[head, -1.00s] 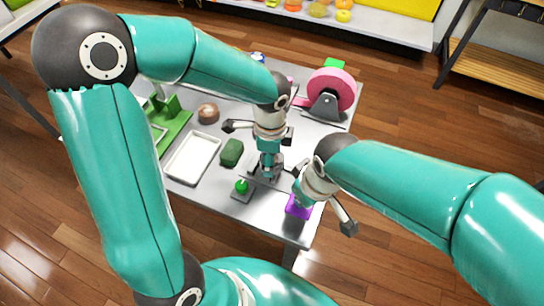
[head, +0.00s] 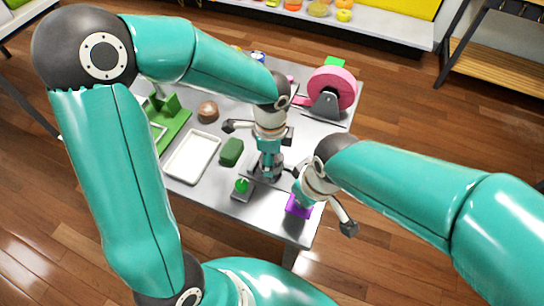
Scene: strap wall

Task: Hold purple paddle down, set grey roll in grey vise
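The purple paddle (head: 298,208) is at the table's near right corner. My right gripper (head: 303,199) is right over it and seems to touch it; its fingers are too hidden to tell whether they are open. My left gripper (head: 268,159) points down at the middle of the near table edge, over grey metal parts (head: 268,175). These sit where the vise seems to be, but I cannot tell the grey roll and grey vise apart. My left fingers are too small and covered to tell open from shut.
A green knob (head: 241,186) on a small base, a dark green block (head: 232,152), a white tray (head: 192,158) and a brown ball (head: 208,111) lie left of my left gripper. A pink wheel (head: 332,90) on a grey stand is at the back right. Clear tabletop shows between them.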

